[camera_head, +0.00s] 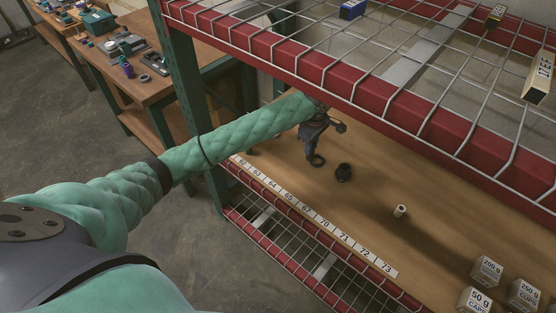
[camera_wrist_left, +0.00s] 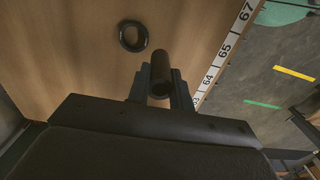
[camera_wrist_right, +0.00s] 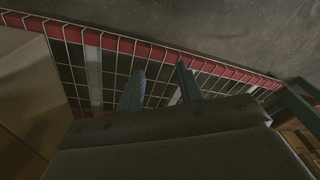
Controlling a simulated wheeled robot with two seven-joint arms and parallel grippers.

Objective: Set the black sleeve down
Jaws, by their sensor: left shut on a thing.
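The black sleeve (camera_wrist_left: 161,75) is a dark hollow tube between the fingers of my left gripper (camera_wrist_left: 160,85) in the left wrist view. My left gripper (camera_head: 316,150) is shut on it, low over the wooden shelf board (camera_head: 375,225) in the head view. There the sleeve is small and dark, and I cannot tell whether it touches the board. A black ring (camera_wrist_left: 133,36) lies on the board close by; it also shows in the head view (camera_head: 343,173). My right gripper (camera_wrist_right: 160,85) is open and empty in the right wrist view, above a wire rack.
A number strip (camera_head: 310,214) runs along the board's front edge. A small pale cylinder (camera_head: 400,211) stands farther right, with several labelled boxes (camera_head: 487,269) beyond. A wire shelf with a red beam (camera_head: 340,80) hangs above. The board between ring and cylinder is clear.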

